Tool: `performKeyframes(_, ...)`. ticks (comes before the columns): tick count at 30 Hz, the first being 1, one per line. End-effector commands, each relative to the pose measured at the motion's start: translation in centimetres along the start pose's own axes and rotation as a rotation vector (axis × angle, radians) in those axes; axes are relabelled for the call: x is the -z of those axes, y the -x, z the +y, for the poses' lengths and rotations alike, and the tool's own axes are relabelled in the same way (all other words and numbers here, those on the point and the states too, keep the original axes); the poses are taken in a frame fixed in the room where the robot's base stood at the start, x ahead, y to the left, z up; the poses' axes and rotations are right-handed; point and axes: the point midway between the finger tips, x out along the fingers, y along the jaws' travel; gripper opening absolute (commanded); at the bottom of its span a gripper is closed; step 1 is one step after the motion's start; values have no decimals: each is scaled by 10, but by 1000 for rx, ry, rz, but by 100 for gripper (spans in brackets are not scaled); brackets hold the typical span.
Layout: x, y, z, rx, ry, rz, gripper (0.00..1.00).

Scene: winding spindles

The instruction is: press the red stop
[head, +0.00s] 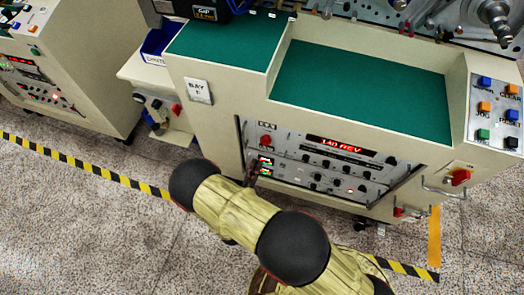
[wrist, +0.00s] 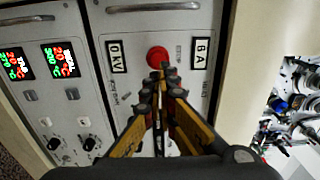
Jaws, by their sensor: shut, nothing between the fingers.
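The red stop (wrist: 156,55) is a round red button on a grey panel between two small label plates in the wrist view. In the head view it shows as a red button (head: 265,140) at the upper left of the front panel. My gripper (wrist: 161,74) is shut and empty, its fingertips overlapping the button's lower edge in the wrist view. I cannot tell whether they touch it. In the head view my gripper (head: 252,172) is partly hidden by my arm and shows just below the button.
A red digit display (head: 335,144) and several knobs are to the right on the panel. A red knob (head: 460,177) sits further right. A metal handle (wrist: 152,8) crosses above the button. A green worktop (head: 360,90) is above the panel.

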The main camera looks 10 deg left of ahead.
Motion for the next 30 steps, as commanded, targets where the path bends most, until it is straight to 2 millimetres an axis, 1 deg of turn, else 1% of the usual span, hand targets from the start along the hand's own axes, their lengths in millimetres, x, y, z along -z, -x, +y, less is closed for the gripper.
performKeyframes(1, 1, -11, 2, 1, -3, 5, 0)
performKeyframes(6, 2, -41, 2, 1, -2, 5, 0)
performKeyframes(9, 1, -56, 2, 2, -3, 4, 0)
performKeyframes(12, 1, -68, 1, 1, -2, 3, 0)
performKeyframes(18, 1, -78, 0, 1, -1, 1, 0)
performKeyframes(28, 0, -79, 0, 1, -1, 0, 0)
performKeyframes(30, 0, -82, -1, 1, -1, 1, 0)
